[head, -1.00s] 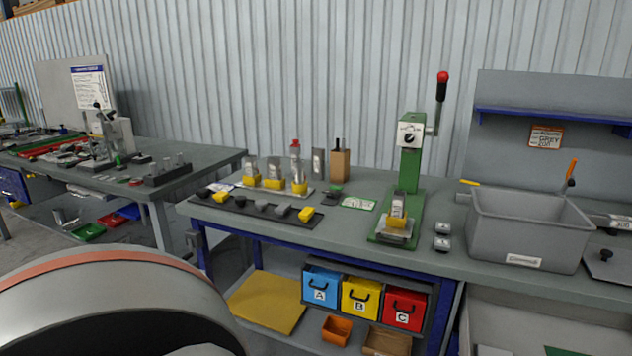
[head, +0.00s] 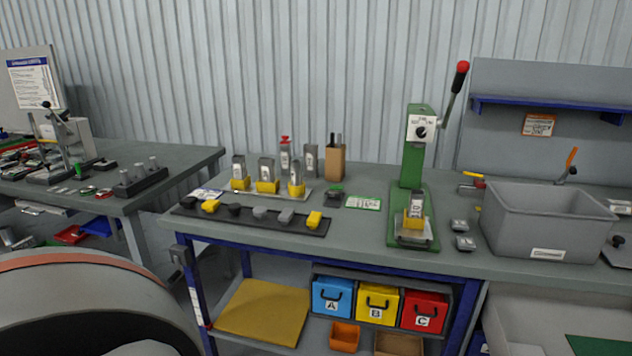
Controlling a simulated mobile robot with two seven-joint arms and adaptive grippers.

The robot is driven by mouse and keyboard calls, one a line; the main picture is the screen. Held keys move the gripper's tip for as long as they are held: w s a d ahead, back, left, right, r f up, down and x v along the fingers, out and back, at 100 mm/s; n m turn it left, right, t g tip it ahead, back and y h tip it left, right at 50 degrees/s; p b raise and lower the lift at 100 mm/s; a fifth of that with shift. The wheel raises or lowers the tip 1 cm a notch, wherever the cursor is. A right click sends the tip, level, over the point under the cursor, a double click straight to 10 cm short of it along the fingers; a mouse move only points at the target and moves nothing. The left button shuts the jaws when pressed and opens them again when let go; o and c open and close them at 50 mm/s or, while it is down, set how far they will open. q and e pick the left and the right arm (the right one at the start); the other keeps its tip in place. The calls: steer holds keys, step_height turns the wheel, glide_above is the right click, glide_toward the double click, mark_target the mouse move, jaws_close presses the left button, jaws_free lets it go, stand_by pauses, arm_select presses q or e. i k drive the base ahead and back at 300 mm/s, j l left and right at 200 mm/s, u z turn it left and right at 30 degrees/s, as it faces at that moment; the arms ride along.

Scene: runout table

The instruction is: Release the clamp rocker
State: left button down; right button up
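No part is plainly marked as the clamp rocker, so I cannot tell which it is. A green bench press (head: 412,160) stands on the grey bench, with a white dial plate (head: 421,129) and a raised lever with a red knob (head: 462,67). A yellow holder with a grey part (head: 415,217) sits on its base. An orange-tipped upright handle (head: 571,157) shows behind the grey bin, its foot hidden. A small red and yellow handle (head: 473,181) lies left of the bin. Neither gripper is in view.
The grey bin (head: 542,228) stands at the bench's right. A black strip with several grey and yellow pieces (head: 250,219) lies at the left. Blue, yellow and red boxes (head: 378,302) sit below. Another table (head: 200,160) stands at left. The bench's front edge between strip and press is clear.

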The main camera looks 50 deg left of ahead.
mark_target(334, 192)
steer(key=k+j, duration=0.1)
steer(key=j, duration=0.4)
steer(key=k+j, duration=0.1)
steer(key=j, duration=0.45)
steer(key=k+j, duration=0.1)
steer(key=j, duration=0.4)
steer(key=k+j, duration=0.1)
steer(key=j, duration=0.4)
